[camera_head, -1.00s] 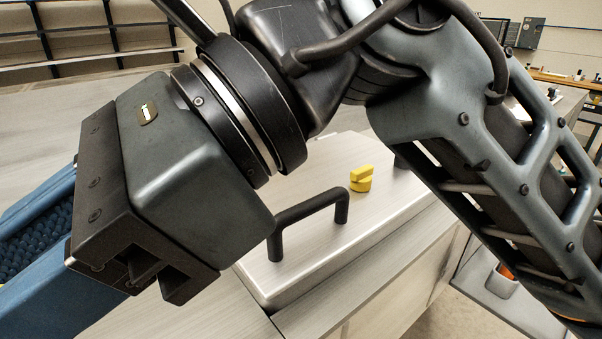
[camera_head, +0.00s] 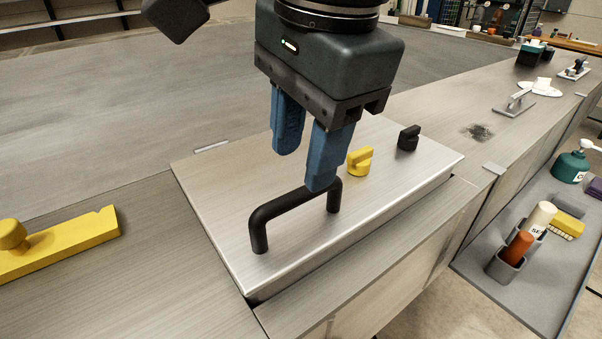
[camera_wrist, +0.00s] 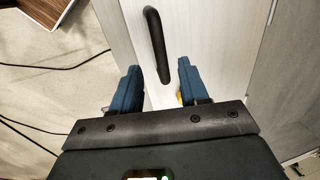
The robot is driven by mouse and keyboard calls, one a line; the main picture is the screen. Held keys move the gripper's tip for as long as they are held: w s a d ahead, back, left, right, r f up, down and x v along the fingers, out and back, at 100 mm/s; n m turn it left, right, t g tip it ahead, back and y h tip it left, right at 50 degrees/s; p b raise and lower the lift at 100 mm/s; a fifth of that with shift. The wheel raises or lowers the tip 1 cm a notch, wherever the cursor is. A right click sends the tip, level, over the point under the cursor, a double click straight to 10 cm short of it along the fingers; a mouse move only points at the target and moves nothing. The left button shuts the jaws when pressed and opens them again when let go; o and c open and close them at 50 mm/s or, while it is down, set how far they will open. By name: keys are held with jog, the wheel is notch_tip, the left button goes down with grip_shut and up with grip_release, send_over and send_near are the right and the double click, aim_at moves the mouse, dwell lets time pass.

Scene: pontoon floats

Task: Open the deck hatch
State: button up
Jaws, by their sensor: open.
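The deck hatch (camera_head: 225,185) is a flat silver lid, lying closed on the metal deck. A black bar handle (camera_head: 290,208) stands on its near left part. A yellow knob (camera_head: 360,161) and a black knob (camera_head: 409,137) sit on the lid to the right of the handle. My gripper (camera_head: 304,168), with blue fingers, is open and points down above the lid, by the handle's right end. In the wrist view the handle (camera_wrist: 155,45) lies ahead, between the lines of the two fingers, and the jaws (camera_wrist: 157,88) are empty. The yellow knob is mostly hidden there.
A yellow bar with a round knob (camera_head: 60,242) lies on the deck at left. A grey side tray (camera_head: 520,270) at right holds an orange-capped tube, a white bottle and a teal bottle. A small handled plate (camera_head: 527,103) sits on the far right deck.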

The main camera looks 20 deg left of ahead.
aim_at(296, 194)
jog(key=shift+w+a+f+p, duration=0.1)
jog(key=shift+a+f+p, duration=0.15)
jog(key=shift+f, duration=1.05)
jog(key=shift+w+a+f+p, duration=0.1)
jog(key=shift+a+f+p, duration=0.1)
jog(key=shift+f, duration=1.05)
jog(key=shift+c, duration=0.3)
grip_shut()
